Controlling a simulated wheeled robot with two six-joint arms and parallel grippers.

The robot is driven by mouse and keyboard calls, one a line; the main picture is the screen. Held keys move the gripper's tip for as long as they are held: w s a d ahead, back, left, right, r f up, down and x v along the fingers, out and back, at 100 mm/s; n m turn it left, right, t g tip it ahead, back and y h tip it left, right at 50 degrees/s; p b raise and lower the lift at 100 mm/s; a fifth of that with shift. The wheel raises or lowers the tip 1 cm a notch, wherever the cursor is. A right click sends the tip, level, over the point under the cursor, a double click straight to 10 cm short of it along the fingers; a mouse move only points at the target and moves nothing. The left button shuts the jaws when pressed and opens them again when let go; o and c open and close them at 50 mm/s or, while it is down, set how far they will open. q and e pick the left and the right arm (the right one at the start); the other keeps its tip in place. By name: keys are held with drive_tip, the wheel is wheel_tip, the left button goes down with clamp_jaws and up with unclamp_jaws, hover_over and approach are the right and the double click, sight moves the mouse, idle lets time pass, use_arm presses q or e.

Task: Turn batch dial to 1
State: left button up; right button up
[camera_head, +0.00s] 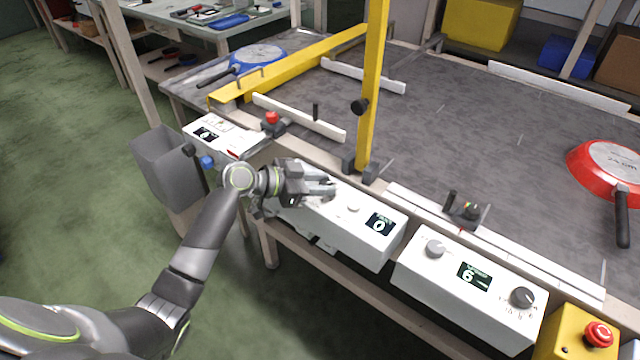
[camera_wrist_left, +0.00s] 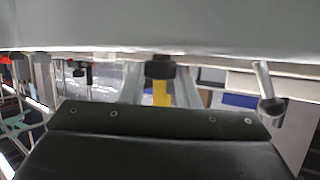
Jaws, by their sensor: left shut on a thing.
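The white control box (camera_head: 345,240) in the middle of the front edge has a dark display (camera_head: 380,223) that reads 0. Its small label is too blurred to read for sure. A small pale button (camera_head: 353,208) sits left of the display. My left gripper (camera_head: 327,188) is at the left part of this box's top face, shut on what appears to be the batch dial. The fingers hide the dial, so its pointer cannot be seen. In the left wrist view the dark gripper body fills the bottom, and no dial can be made out. My right gripper is not in view.
A second white box (camera_head: 465,305) to the right has two knobs and a display reading 6. A red emergency button (camera_head: 598,334) is beyond it. The yellow post (camera_head: 372,90) rises behind my gripper. A red pan (camera_head: 610,165) and a blue pan (camera_head: 258,55) lie on the conveyor.

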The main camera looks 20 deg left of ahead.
use_arm(q)
drive_tip(key=o, duration=1)
drive_tip(key=shift+c, duration=0.2)
drive_tip(key=b+v, duration=0.1)
drive_tip(key=v, duration=1.6)
drive_tip(key=shift+a, duration=0.2)
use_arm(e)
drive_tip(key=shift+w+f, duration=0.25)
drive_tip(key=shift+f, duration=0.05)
use_arm(q)
drive_tip(key=shift+s, duration=0.1)
